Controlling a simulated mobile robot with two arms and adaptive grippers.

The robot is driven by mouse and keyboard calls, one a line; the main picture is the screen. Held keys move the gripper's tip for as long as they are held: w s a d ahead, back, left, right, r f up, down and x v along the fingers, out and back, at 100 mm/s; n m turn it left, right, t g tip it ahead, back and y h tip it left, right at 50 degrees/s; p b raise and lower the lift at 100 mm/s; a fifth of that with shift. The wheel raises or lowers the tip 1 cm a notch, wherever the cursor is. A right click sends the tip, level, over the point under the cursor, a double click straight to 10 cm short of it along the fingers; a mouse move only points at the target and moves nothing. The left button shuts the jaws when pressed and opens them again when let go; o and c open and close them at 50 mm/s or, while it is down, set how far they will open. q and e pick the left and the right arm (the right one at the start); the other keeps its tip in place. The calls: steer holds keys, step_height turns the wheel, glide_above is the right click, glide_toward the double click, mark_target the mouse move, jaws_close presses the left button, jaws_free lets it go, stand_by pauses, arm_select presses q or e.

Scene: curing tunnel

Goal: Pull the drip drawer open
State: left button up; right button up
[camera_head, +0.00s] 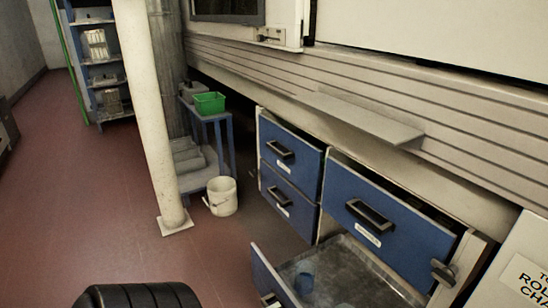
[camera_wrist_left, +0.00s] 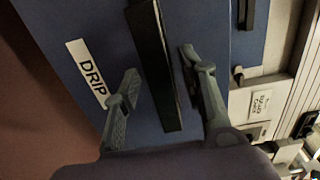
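In the left wrist view a blue drawer front (camera_wrist_left: 85,30) carries a white label reading DRIP (camera_wrist_left: 88,73) and a long black handle (camera_wrist_left: 152,45). My left gripper (camera_wrist_left: 160,62) is open, one finger on each side of this handle, with gaps showing between fingers and handle. In the head view a low blue drawer (camera_head: 272,275) stands pulled out, with its handle (camera_head: 270,299) at the bottom edge. A metal tray inside it shows. I cannot read its label there. Neither gripper shows in the head view, and my right gripper is in no view.
Above the pulled-out drawer is another blue drawer (camera_head: 400,225), seemingly slightly out. Two more blue drawers (camera_head: 290,150) are stacked left of it. A white bucket (camera_head: 222,197) and pillar (camera_head: 150,110) stand left; red floor is clear.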

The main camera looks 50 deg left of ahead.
arm_select(q)
steer(key=s+a, duration=0.1)
steer(key=s, duration=1.1)
stand_by(0.5)
